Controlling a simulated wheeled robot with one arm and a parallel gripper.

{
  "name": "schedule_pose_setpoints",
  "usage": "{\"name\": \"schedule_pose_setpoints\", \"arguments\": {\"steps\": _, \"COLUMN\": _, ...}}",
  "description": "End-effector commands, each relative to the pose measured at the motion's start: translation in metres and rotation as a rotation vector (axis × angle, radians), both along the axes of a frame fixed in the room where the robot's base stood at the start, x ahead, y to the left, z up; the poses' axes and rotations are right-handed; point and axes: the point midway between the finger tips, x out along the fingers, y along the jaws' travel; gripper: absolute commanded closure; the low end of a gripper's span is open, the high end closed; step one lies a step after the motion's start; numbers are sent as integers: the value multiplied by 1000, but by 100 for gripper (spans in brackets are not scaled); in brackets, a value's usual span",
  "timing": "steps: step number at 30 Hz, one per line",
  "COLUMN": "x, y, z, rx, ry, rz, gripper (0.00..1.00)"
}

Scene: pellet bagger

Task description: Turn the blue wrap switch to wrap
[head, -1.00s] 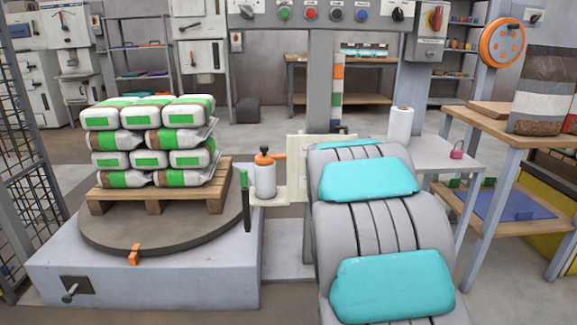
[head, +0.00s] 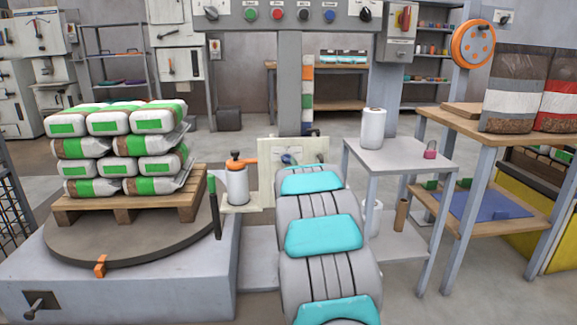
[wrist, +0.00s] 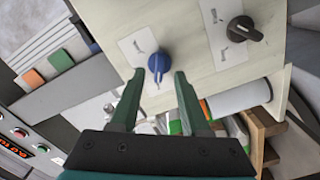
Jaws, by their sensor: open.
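The blue wrap switch (wrist: 158,62) is a round knob with a pale pointer line, on a cream panel (wrist: 196,50) in the wrist view. Its label is too small to read. My gripper (wrist: 159,74) is open, its two dark green fingers pointing at the panel. The knob shows between the fingertips, and I cannot tell whether they touch it. In the head view the same panel (head: 267,180) stands behind my arm, with the blue knob (head: 288,159) just above the arm. My gripper is hidden there.
A black knob (wrist: 240,30) sits beside the blue one on the panel. A turntable (head: 130,238) holds a pallet of stacked bags. A grey table (head: 400,157) stands to the right.

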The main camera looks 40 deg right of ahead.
Motion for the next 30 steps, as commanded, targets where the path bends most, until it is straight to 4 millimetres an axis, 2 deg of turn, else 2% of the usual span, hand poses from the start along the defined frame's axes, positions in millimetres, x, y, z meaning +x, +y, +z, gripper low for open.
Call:
{"name": "schedule_pose_setpoints", "arguments": {"steps": 7, "x": 23, "y": -14, "z": 0, "rx": 0, "ry": -2, "rz": 1, "gripper": 54}}
{"name": "schedule_pose_setpoints", "arguments": {"steps": 17, "x": 27, "y": -16, "z": 0, "rx": 1, "ry": -1, "rz": 0, "gripper": 54}}
{"name": "schedule_pose_setpoints", "arguments": {"steps": 30, "x": 26, "y": -16, "z": 0, "rx": 1, "ry": -1, "rz": 0, "gripper": 100}}
